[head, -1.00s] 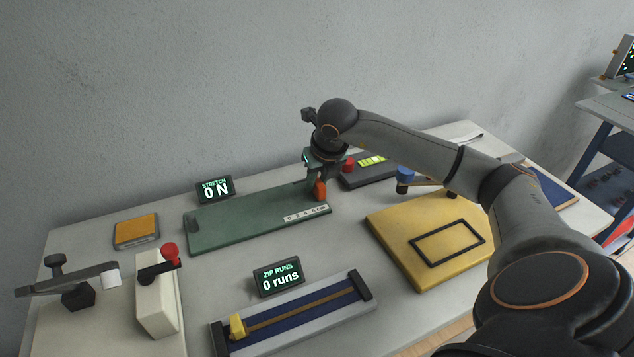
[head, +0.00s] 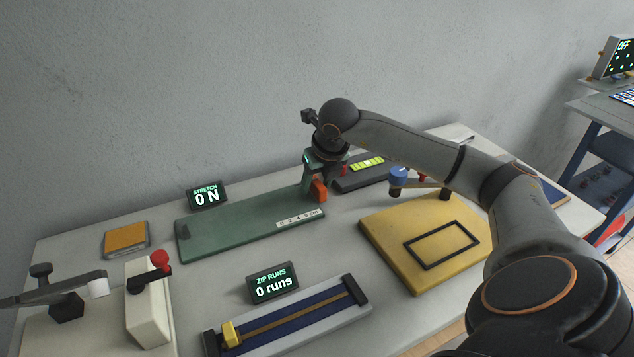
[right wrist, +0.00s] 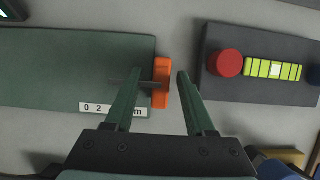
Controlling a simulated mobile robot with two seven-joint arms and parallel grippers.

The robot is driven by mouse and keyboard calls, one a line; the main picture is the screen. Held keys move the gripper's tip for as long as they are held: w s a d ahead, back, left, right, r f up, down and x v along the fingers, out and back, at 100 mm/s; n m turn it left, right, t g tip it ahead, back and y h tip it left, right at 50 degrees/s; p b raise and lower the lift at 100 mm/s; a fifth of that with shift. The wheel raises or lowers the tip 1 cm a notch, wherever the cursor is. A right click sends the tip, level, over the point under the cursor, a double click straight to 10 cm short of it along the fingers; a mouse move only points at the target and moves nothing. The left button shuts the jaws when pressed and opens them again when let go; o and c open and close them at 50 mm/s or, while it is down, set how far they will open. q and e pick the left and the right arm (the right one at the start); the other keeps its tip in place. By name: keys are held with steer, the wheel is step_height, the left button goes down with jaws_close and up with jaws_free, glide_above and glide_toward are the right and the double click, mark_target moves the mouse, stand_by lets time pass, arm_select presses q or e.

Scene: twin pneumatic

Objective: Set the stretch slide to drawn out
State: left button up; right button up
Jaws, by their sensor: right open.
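The stretch slide is a dark green board (head: 245,225) with a white scale strip (head: 300,218) and an orange handle (head: 319,190) at its right end. Its display (head: 207,196) reads STRETCH 0 N. In the right wrist view the orange handle (right wrist: 161,83) sits close against the board's right edge on a thin dark rod. My right gripper (head: 314,188) is open at the handle. In the right wrist view its fingers (right wrist: 158,80) stand on either side of the handle, the left one over the board's end, the right one just right of the handle. My left gripper is not in view.
Right of the handle is a dark box with a red button (right wrist: 225,63) and a yellow-green level bar (right wrist: 272,69). A yellow board (head: 420,240) lies to the right. In front are a zip track (head: 290,318) and its display (head: 274,283). An orange pad (head: 125,239) lies left.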

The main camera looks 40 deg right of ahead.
steer(key=v, duration=1.2)
steer(key=shift+s+r, duration=0.1)
